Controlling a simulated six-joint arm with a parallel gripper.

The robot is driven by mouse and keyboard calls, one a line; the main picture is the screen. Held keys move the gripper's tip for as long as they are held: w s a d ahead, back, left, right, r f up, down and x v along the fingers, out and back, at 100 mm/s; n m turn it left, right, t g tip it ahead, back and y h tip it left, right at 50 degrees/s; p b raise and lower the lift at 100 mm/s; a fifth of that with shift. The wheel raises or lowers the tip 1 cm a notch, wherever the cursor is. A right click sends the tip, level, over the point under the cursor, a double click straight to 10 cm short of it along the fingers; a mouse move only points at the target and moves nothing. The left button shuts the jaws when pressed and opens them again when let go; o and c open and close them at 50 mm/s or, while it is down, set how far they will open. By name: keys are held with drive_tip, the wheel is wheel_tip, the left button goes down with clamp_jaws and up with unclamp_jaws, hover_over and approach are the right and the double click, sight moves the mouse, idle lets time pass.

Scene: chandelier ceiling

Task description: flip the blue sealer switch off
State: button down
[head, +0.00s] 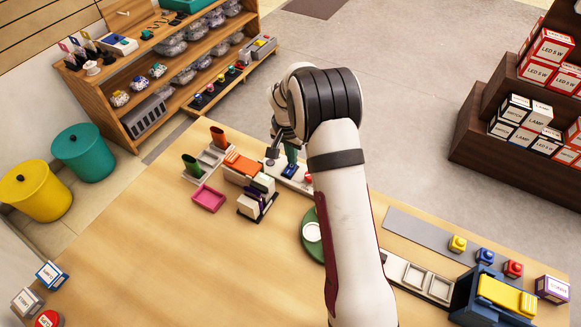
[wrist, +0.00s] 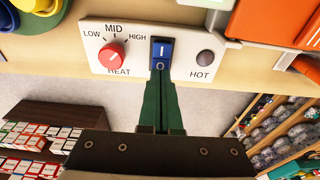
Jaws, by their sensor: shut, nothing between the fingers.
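The blue sealer switch (wrist: 161,50) is a rocker marked I and O on a white panel (wrist: 187,30) in the wrist view. It also shows as a small blue patch in the head view (head: 290,171). I cannot tell surely which side is pressed in. My gripper (wrist: 160,74) has green fingers, shut together and empty, with the tips at the O end of the switch; whether they touch it is unclear. In the head view my gripper (head: 291,160) points down over the panel, partly hidden by my arm.
A red heat knob (wrist: 111,55) is left of the switch and a dark grey HOT lamp (wrist: 205,57) is right of it. An orange block (head: 243,163) and a pink tray (head: 208,198) stand left of the panel. A green round plate (head: 311,238) is nearer.

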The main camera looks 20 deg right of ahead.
drive_tip(key=shift+f, duration=0.55)
drive_tip(key=shift+r, duration=3.55)
drive_tip(key=s+a+r, duration=0.3)
drive_tip(key=s+r, duration=0.5)
drive_tip(key=s, duration=0.1)
drive_tip(key=s+a+r+n+y, duration=0.1)
drive_tip(key=s+a, duration=0.2)
drive_tip(key=s, duration=1)
drive_tip(key=s+a+r+n+g+y, duration=0.1)
drive_tip(key=s+a+r+n+y, duration=0.1)
drive_tip(key=s, duration=1.2)
drive_tip(key=shift+s+a, duration=0.2)
drive_tip(key=shift+a, duration=0.25)
